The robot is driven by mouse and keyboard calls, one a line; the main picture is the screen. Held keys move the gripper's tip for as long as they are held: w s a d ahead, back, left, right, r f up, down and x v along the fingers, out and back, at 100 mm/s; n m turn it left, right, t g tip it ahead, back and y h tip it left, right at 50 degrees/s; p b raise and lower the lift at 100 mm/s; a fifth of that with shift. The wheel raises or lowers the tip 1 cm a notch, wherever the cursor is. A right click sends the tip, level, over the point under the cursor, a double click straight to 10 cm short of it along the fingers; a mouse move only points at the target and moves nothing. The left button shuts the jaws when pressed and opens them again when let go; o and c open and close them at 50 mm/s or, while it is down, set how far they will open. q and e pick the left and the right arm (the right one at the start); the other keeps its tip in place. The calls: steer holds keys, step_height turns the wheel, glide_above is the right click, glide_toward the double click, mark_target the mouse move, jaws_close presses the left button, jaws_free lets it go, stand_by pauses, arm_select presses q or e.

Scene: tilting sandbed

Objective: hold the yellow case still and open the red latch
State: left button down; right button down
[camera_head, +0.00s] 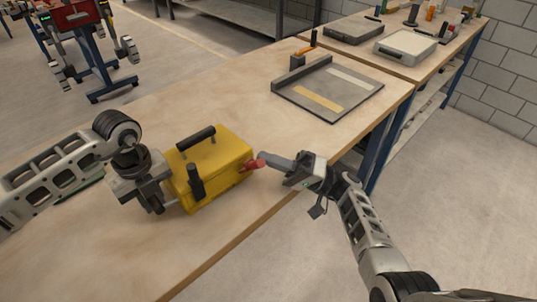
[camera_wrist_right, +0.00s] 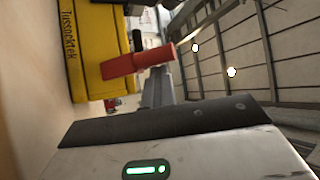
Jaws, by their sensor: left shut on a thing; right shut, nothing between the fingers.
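The yellow case (camera_head: 224,160) stands on the wooden bench, with a black carry handle (camera_head: 196,140) on top and an upright black grip (camera_head: 196,181) at its near side. My left gripper (camera_head: 188,193) is at that near side, shut on the upright black grip. The red latch (camera_head: 254,165) sticks out from the case's right side. My right gripper (camera_head: 267,159) is shut and empty, its tip close beside the latch. The right wrist view shows the red latch (camera_wrist_right: 139,60) and the yellow case (camera_wrist_right: 88,45); whether the fingers touch the latch I cannot tell.
A grey tray (camera_head: 327,88) with two coloured strips lies further back on the bench (camera_head: 232,105). A second table behind holds grey cases (camera_head: 405,47) and small tools. The bench's front edge runs just below the case and my right gripper.

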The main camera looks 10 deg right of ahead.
arm_select(q)
steer(key=shift+w+r, duration=0.1)
arm_select(e)
steer(key=shift+a+f, duration=0.1)
steer(key=shift+a, duration=0.05)
steer(key=d, duration=0.2)
steer(key=w+d+f, duration=0.1)
steer(key=d, duration=0.2)
steer(key=w+d+f, duration=0.1)
steer(key=d, duration=0.1)
steer(key=shift+d, duration=0.3)
steer(key=shift+v, duration=0.95)
steer(key=shift+a+f, duration=0.1)
